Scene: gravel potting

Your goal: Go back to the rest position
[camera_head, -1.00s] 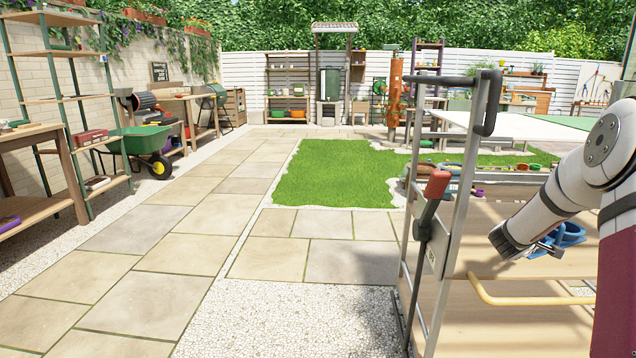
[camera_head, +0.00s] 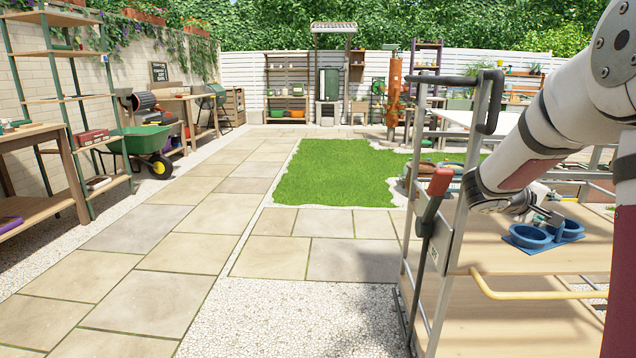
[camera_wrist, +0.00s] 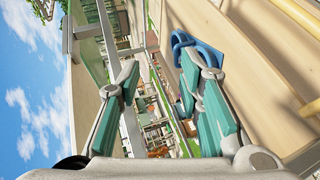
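My gripper (camera_wrist: 164,108) shows in the wrist view with its two teal-padded fingers spread wide apart and nothing between them. In the head view my gripper (camera_head: 548,205) is partly hidden behind my arm, above the wooden cart top. A blue holder with round cups (camera_head: 541,236) lies on the cart top just below and beside it. The blue holder also shows in the wrist view (camera_wrist: 183,45), partly behind the right finger.
The cart (camera_head: 515,262) has a metal frame with a red-handled lever (camera_head: 432,207) and a yellow rail (camera_head: 540,293). Paving slabs (camera_head: 150,260) and a lawn (camera_head: 335,175) lie open to the left. A green wheelbarrow (camera_head: 143,142) stands by shelves (camera_head: 75,100) at the left wall.

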